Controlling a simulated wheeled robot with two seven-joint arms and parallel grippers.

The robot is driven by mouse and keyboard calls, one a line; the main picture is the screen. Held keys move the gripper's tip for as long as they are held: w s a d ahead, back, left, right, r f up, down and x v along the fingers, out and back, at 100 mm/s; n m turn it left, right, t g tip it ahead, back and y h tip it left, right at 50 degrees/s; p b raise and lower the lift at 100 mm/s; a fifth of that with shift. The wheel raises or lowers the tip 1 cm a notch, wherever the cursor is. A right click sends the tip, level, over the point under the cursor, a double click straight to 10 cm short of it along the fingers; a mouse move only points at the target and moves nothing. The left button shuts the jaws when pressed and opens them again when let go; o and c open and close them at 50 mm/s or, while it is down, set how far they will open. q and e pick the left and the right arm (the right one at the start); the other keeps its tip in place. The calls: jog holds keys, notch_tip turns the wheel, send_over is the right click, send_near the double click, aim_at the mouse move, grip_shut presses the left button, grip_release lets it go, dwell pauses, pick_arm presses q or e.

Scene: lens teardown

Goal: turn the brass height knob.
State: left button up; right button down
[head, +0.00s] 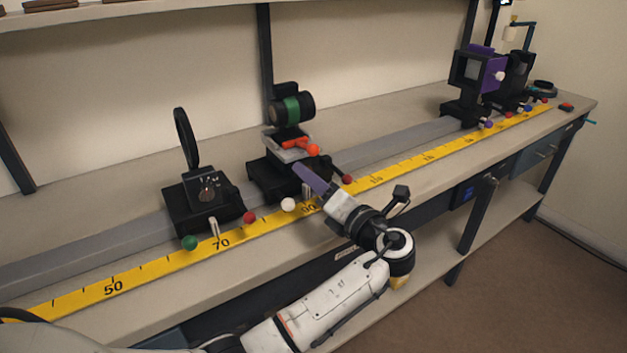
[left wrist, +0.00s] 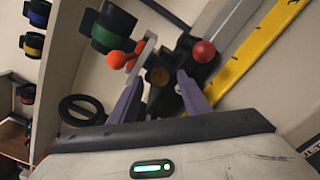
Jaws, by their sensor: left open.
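The brass height knob (left wrist: 158,76) shows in the left wrist view as a dull brown disc on a dark carriage. It lies between the two purple fingertips of my left gripper (left wrist: 159,80), which is open. I cannot tell whether either finger touches it. In the head view my left gripper (head: 306,174) reaches the front of the middle carriage (head: 266,180), and the brass knob is hidden there. That carriage bears a black cylinder with a green band (head: 291,108) and an orange knob (head: 312,150). My right gripper is not in view.
A red ball knob (head: 347,180) is close to my left gripper's right side, and a white ball (head: 288,204) is to its left. A carriage with a dark ring (head: 185,138) stands left on the rail. Purple-and-black units (head: 492,72) stand far right. A yellow scale (head: 150,267) runs along the front.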

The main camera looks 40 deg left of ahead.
pick_arm(q)
jog(key=shift+c, duration=0.4)
jog(key=c, duration=1)
jog(key=shift+o, duration=0.2)
jog(key=shift+r+n+p, duration=0.15)
jog(key=shift+n+p, duration=0.45)
jog(key=shift+p, duration=0.25)
jog(key=shift+n+p, duration=0.65)
jog(key=shift+n, duration=0.15)
jog(key=shift+n+p, duration=0.45)
jog(key=shift+n, duration=0.25)
jog(key=shift+n+p, duration=0.3)
jog(key=shift+n, duration=0.4)
jog(key=shift+f+n, duration=0.2)
jog(key=shift+n, duration=0.9)
jog(key=shift+p, duration=0.3)
jog(key=o, duration=1)
